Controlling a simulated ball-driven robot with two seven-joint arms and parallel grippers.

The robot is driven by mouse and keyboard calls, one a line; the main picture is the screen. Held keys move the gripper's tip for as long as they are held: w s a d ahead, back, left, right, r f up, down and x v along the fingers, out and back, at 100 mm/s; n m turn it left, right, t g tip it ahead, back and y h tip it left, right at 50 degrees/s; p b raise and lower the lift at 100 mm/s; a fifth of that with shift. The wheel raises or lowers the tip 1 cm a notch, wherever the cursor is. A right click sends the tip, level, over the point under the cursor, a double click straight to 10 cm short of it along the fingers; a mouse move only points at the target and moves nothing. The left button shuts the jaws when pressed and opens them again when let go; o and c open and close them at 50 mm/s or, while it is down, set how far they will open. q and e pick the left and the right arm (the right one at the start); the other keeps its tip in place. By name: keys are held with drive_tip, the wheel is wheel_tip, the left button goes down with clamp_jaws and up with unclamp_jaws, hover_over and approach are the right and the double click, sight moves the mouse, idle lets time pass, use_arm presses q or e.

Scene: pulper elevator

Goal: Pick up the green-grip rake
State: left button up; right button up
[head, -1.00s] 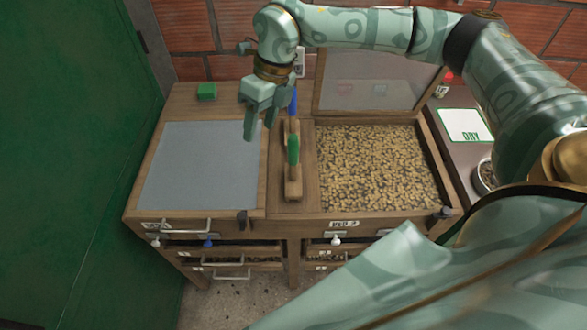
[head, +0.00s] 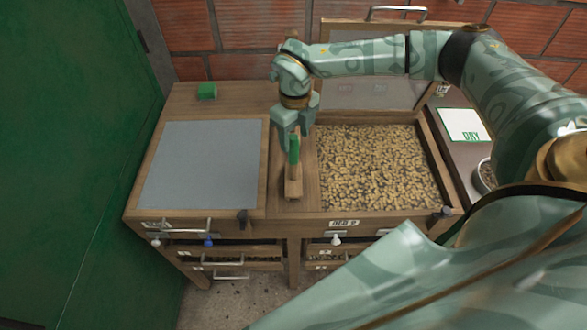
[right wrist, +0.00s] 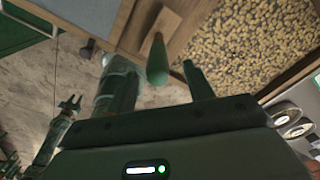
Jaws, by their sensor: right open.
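The green-grip rake stands on the wooden divider between the two bins. Its green grip (head: 294,149) points up from a wooden head (head: 293,188). My right gripper (head: 294,128) is open and pointing down at the grip, just behind or around its top. In the right wrist view the green grip (right wrist: 157,62) shows between the two open fingers, with clear gaps on both sides. I cannot tell if a finger touches it. My left gripper (right wrist: 70,104) seems to show small and dark at the left of the right wrist view.
The left bin has a flat grey cover (head: 203,165); the right bin holds tan beans (head: 375,165) under a raised, framed lid (head: 375,92). A green block (head: 206,91) sits at the back left. A "DRY" card (head: 464,125) and a bowl (head: 487,174) are at the right.

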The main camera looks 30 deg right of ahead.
sight(293, 164)
wheel_tip(293, 164, down, 3)
drive_tip(key=shift+w+a+f, duration=0.1)
drive_tip(key=shift+f, duration=0.1)
drive_tip(key=c, duration=1.1)
drive_tip(key=shift+o, duration=0.2)
